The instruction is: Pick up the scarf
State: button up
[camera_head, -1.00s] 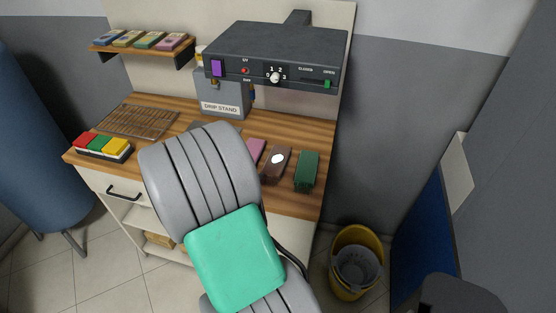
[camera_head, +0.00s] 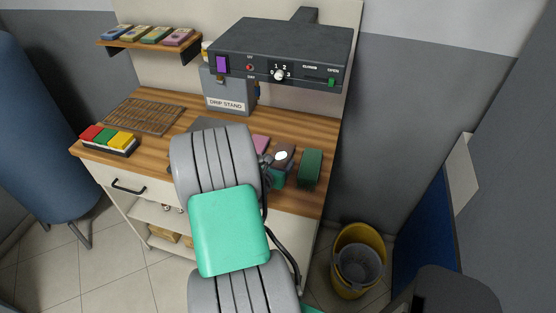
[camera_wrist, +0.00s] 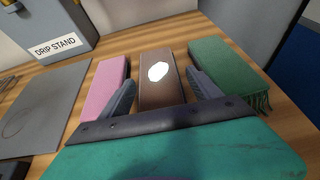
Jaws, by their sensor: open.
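A green folded cloth with a fringed end, which looks like the scarf (camera_head: 311,168), lies at the right end of the wooden counter; in the wrist view (camera_wrist: 222,68) it is at the right. A brown item with a white patch (camera_wrist: 160,92) lies beside it, and a pink folded item (camera_wrist: 104,88) lies left of that. My gripper (camera_wrist: 163,90) is open, its fingers spread about the brown item, one toward the pink side and one toward the green side. Nothing is held. In the head view my arm hides part of the pink item (camera_head: 260,145).
A flat grey plate (camera_wrist: 38,108) lies left of the pink item. Red, green and yellow blocks (camera_head: 108,139) sit at the counter's left. A yellow bucket (camera_head: 343,276) stands on the floor.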

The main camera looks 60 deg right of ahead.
aim_at(280, 158)
jog(key=x, duration=0.5)
jog(key=shift+w+p, duration=0.2)
jog(key=shift+p, duration=0.2)
jog(key=shift+a, duration=0.1)
jog(key=shift+c, duration=0.4)
jog(key=c, duration=1.1)
